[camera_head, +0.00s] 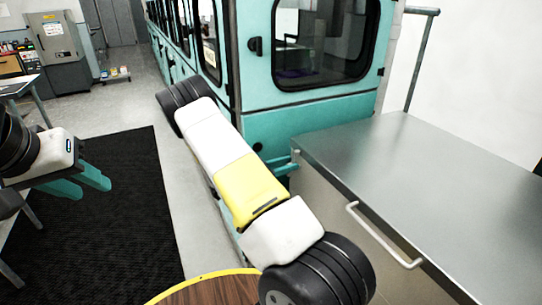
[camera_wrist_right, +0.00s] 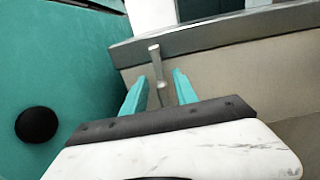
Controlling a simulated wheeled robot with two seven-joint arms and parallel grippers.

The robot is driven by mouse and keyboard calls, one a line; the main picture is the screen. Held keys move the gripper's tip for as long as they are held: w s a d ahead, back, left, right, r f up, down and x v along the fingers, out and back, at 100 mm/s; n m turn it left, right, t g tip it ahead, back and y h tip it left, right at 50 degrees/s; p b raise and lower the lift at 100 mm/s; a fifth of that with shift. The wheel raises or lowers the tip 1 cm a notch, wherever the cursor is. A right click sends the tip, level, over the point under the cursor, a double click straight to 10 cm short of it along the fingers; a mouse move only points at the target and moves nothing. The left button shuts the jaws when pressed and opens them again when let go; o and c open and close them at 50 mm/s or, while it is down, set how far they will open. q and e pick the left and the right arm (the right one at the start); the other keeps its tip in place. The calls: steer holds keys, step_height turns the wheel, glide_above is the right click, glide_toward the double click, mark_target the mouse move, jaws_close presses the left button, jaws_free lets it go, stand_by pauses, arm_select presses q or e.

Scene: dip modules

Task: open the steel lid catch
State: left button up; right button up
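The steel lid catch (camera_wrist_right: 157,75) is a small grey lever with a short crossbar at its top, standing upright against the beige front of a steel-topped chest. My right gripper (camera_wrist_right: 158,83) is open, with one teal finger on each side of the catch; I cannot tell whether either touches it. In the head view my right gripper's teal fingers (camera_head: 286,164) show at the chest's near left corner, partly hidden by my arm. The steel lid (camera_head: 430,180) lies flat and closed. My left gripper (camera_head: 94,188) is open and empty over a black mat, far from the chest.
A teal cabin with windows (camera_head: 300,112) stands close behind and left of the chest. A bar handle (camera_head: 380,237) sticks out from the chest front. A round wooden table top (camera_head: 215,290) is at the bottom. The black mat (camera_head: 125,235) is clear floor.

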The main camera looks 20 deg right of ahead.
steer(key=shift+d, duration=0.45)
jaws_close()
stand_by(1.1)
